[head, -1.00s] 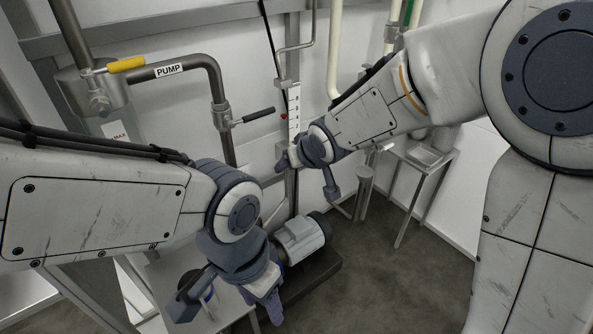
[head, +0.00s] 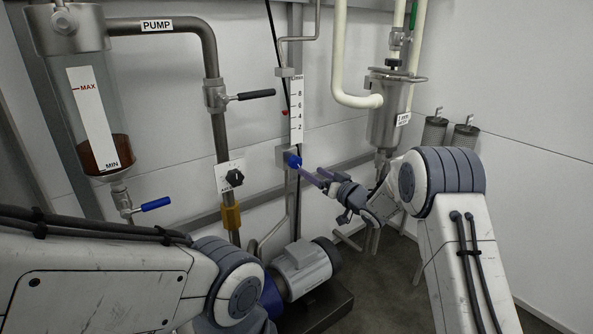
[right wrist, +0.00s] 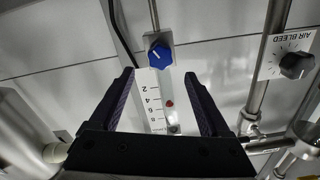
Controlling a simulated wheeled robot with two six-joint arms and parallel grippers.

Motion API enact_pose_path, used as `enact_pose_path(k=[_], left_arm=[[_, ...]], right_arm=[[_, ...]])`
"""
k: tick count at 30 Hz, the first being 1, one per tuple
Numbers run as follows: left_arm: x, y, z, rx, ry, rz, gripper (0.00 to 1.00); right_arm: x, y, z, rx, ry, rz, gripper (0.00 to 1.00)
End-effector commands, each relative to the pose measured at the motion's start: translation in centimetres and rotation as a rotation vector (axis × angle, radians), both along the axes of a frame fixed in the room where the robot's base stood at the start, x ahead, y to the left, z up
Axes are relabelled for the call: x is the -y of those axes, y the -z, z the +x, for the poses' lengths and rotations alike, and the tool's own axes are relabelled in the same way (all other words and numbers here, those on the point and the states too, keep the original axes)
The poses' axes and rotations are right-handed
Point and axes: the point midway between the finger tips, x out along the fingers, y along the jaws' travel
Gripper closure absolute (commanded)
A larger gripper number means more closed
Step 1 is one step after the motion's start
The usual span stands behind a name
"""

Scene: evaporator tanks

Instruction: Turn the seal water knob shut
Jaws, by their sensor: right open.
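The seal water knob appears to be the small blue knob (head: 291,160) on a grey block below a white flow scale (head: 296,108). It also shows in the right wrist view as a round blue knob with a pale pointer mark (right wrist: 159,53). My right gripper (head: 311,174) is open and points at the knob from the right, with its fingertips close to it. In the right wrist view the knob lies just beyond the gap between the two fingertips (right wrist: 159,76), and the fingers look clear of it. My left gripper is out of the picture; only its arm shows.
A black air bleed knob (head: 235,178) on a white plate is left of the blue knob. A pump pipe with a black-handled valve (head: 256,95), a sight glass with a blue-handled valve (head: 155,204), a motor (head: 302,268) and a steel filter vessel (head: 386,115) stand nearby.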

Motion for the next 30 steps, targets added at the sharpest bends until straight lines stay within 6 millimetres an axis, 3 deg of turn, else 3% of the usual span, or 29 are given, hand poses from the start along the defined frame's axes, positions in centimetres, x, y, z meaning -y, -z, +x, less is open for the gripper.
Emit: enact_pose_path(k=[13, 28, 29, 30], left_arm=[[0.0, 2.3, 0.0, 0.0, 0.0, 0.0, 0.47], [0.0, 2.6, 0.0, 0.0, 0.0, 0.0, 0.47], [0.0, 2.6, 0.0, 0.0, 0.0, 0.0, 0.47], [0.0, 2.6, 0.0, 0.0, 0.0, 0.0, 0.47]], right_arm=[[-4.4, 0.2, 5.9, 0.0, 0.0, -0.001, 0.19], [-5.2, 0.0, 6.9, -0.002, 0.001, -0.001, 0.19], [-5.2, 0.0, 6.9, -0.002, 0.001, -0.001, 0.23], [-5.2, 0.0, 6.9, -0.002, 0.001, -0.001, 0.38]])
